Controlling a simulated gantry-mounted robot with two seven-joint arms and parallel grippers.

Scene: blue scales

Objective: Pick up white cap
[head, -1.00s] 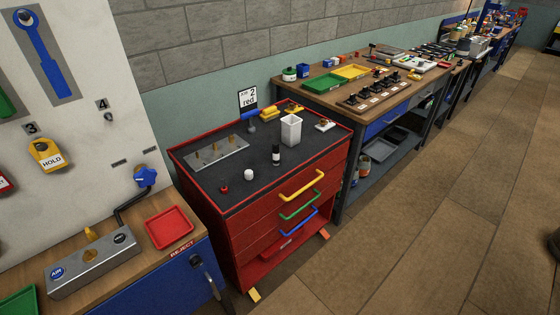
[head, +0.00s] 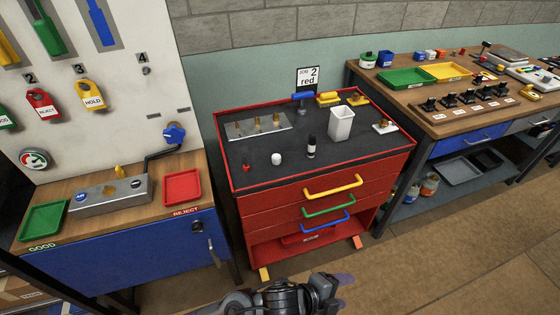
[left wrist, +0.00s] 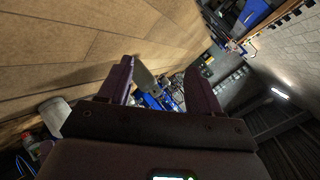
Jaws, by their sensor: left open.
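A small white cap (head: 277,158) stands on the dark top of the red tool cart (head: 262,187), towards its front left. A small red piece (head: 246,167) lies to its left, and a dark bottle with a white top (head: 311,146) stands to its right. My left gripper (head: 343,292) is at the bottom of the head view, in front of the cart and well apart from the cap. In the left wrist view the jaws (left wrist: 160,85) are open with nothing between them. The right gripper is in neither view.
On the cart are a white cup (head: 341,122), a metal plate with brass pegs (head: 258,126) and a blue-handled tool (head: 303,98). A bench with red (head: 182,187) and green (head: 44,220) trays stands left. Another bench (head: 440,95) stands right. The cart's front middle top is clear.

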